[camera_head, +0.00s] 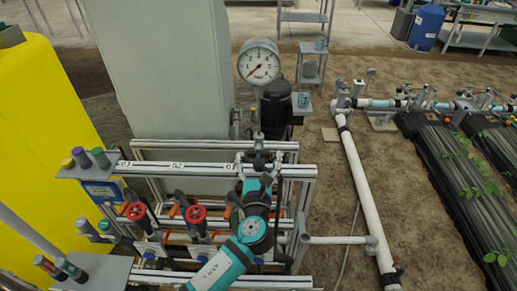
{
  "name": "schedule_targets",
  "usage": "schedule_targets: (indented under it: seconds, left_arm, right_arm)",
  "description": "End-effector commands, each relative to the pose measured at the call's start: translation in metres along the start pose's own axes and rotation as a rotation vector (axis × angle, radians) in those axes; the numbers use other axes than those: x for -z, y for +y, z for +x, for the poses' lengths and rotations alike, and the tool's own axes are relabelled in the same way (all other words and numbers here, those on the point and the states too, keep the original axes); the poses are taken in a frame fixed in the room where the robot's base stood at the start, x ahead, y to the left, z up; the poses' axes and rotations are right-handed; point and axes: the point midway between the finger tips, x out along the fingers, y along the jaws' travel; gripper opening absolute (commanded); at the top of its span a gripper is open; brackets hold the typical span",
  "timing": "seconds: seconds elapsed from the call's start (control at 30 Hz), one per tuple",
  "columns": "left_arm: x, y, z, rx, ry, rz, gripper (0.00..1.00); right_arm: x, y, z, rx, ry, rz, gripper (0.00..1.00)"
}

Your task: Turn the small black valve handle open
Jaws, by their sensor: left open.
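My left arm comes in from the bottom, teal and dark. My left gripper (259,160) is a small dark shape above its wrist, at the skid's upper rail, below the black motor. It is open, and I see nothing held between its fingers. The small black valve handle cannot be made out with certainty. Small dark parts near the gripper and beside the arm are partly covered by the arm. My right gripper is not in view.
The skid's metal rail (190,167) carries two red handwheels (136,211) and (196,214) below it. A pressure gauge (259,63) and a black motor (275,108) stand behind. A yellow tank (45,130) is left. White pipe (362,190) runs along soil at right.

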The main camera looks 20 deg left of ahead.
Motion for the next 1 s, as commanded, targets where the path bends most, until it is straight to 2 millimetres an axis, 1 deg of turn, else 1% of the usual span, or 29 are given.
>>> schedule_targets:
  seconds: [0.03, 0.1, 0.2, 0.33, 0.57, 0.67, 1.0]
  left_arm:
    - [-0.002, 0.0, 0.009, -0.001, -0.001, 0.0, 0.85]
    - [-0.001, 0.0, 0.018, -0.002, 0.0, 0.001, 0.85]
    - [-0.001, 0.0, 0.027, 0.0, 0.0, 0.0, 0.85]
    - [0.0, 0.0, 0.032, 0.0, 0.001, -0.002, 0.85]
    - [0.0, 0.0, 0.032, 0.0, 0.001, -0.002, 0.85]
    - [0.0, 0.0, 0.032, 0.0, 0.001, -0.001, 0.74]
    - [0.0, 0.0, 0.032, 0.0, 0.001, -0.001, 0.3]
  right_arm:
    - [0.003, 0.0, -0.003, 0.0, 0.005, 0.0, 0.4]
    - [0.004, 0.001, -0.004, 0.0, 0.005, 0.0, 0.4]
    - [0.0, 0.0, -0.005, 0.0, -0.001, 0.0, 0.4]
    - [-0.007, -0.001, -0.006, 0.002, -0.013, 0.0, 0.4]
    - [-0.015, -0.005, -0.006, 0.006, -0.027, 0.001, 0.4]
    - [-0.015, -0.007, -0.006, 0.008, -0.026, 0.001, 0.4]
    - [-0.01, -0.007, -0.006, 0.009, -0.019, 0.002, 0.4]
